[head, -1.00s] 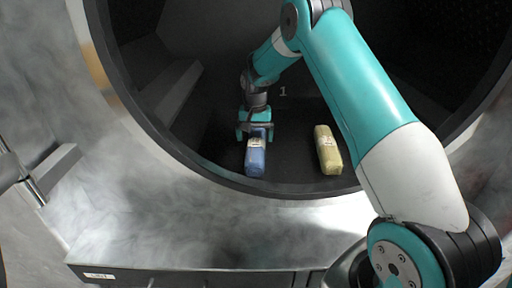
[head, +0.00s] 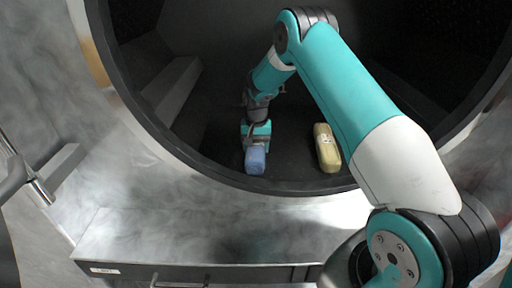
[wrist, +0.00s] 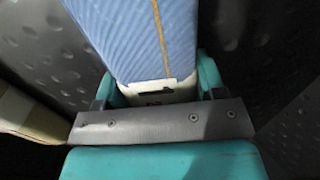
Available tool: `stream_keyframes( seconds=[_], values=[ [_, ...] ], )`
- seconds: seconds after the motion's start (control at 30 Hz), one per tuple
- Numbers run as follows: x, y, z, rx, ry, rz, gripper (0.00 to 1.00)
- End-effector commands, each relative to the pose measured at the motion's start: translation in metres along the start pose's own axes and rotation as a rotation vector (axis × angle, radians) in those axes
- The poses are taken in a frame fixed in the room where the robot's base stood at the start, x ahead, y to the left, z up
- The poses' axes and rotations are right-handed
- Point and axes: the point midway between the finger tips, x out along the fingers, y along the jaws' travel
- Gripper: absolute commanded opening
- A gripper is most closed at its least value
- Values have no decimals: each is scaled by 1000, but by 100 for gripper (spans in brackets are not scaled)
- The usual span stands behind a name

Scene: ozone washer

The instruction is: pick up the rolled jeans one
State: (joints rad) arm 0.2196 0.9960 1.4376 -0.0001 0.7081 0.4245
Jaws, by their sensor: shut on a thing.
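The rolled jeans (head: 255,161) are a blue roll lying lengthwise on the dark floor of the washer drum. In the wrist view the blue denim (wrist: 135,35) shows an orange seam line and a pale band with a dark mark at the gripper. My gripper (head: 256,143) is over the far part of the roll, its jaws on either side, shut on it. In the wrist view a teal finger shows at each side of the roll. The far end of the roll is hidden by the gripper.
A yellow-beige roll (head: 326,148) with a white label lies to the right, apart from the jeans; part of a beige thing also shows at the left of the wrist view (wrist: 25,115). The drum's round rim (head: 180,152) curves in front. A metal ledge (head: 200,235) lies below it.

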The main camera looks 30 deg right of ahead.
Motion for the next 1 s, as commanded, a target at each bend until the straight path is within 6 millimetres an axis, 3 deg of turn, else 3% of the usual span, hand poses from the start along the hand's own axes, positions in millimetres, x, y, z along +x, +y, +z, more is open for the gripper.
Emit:
stream_keyframes(
  seconds=[0.27, 0.47, 1.0],
  values=[
    [-3, 0, -1, 0, 3, -1, 29],
    [-23, -1, -2, 0, 6, -3, 29],
    [-168, 0, -1, 0, 6, -3, 29]
  ],
)
